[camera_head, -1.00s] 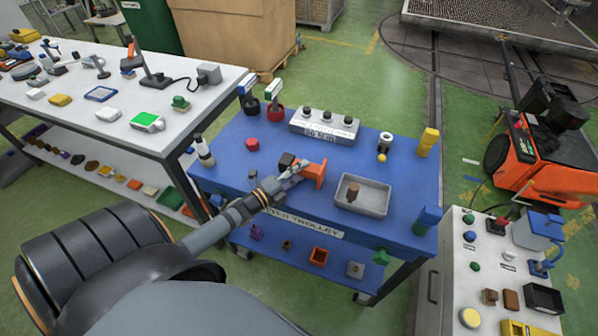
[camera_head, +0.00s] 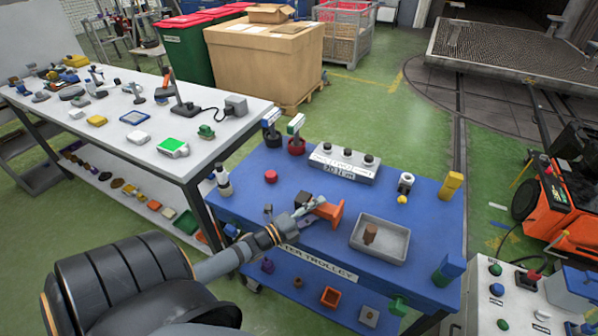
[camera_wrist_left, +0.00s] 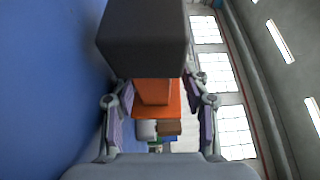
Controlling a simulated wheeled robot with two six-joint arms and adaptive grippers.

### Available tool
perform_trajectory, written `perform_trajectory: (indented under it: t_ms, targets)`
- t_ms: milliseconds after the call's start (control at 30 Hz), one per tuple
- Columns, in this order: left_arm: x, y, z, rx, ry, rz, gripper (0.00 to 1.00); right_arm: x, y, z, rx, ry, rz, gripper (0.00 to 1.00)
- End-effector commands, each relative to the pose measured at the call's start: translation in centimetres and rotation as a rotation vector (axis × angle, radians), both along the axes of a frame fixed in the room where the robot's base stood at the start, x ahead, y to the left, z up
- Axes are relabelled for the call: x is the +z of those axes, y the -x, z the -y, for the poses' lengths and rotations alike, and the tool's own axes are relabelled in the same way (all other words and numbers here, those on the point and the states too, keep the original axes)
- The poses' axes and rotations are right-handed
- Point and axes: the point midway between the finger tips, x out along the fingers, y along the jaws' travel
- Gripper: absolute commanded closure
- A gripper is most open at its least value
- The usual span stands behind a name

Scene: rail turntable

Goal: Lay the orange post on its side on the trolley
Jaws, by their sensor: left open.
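The orange post (camera_head: 330,212) is on the blue trolley (camera_head: 420,232), lying on its side with its flat square end facing right, away from my gripper. My left gripper (camera_head: 314,207) is open, with its fingers at the post's near part. In the left wrist view the orange post (camera_wrist_left: 157,104) shows between the two spread fingers (camera_wrist_left: 155,92). A dark block (camera_wrist_left: 145,38) fills the top of that view in front of the post; it also shows beside the gripper in the head view (camera_head: 302,200). I cannot tell whether they are joined. My right gripper is not in view.
A grey tray (camera_head: 366,252) holding a brown piece stands right of the post. A grey button box (camera_head: 343,162), a red disc (camera_head: 271,176) and a yellow block (camera_head: 451,185) are also on the trolley. The white table (camera_head: 235,135) stands at left. Blue surface is bare behind the post.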

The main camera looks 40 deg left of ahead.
Motion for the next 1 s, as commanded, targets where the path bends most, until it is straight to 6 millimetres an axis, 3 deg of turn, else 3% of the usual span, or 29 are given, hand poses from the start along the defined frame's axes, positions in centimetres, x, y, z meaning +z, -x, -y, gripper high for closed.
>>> perform_trajectory:
  t_ms: [33,200,400,600,1000]
  targets:
    - [-3.0,2.4,-1.0,0.018,0.002,-0.066,0.40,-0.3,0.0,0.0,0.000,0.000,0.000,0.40]
    - [-2.4,6.4,-2.0,0.014,-0.004,-0.052,0.40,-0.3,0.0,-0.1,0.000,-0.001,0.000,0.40]
    - [-1.7,9.8,-2.9,0.010,-0.012,-0.035,0.40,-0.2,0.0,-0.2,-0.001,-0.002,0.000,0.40]
    - [-1.3,10.8,-3.2,0.011,-0.013,-0.025,0.40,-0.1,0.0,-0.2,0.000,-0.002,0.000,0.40]
    - [-0.9,10.6,-3.1,0.008,-0.011,-0.016,0.40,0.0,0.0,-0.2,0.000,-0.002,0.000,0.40]
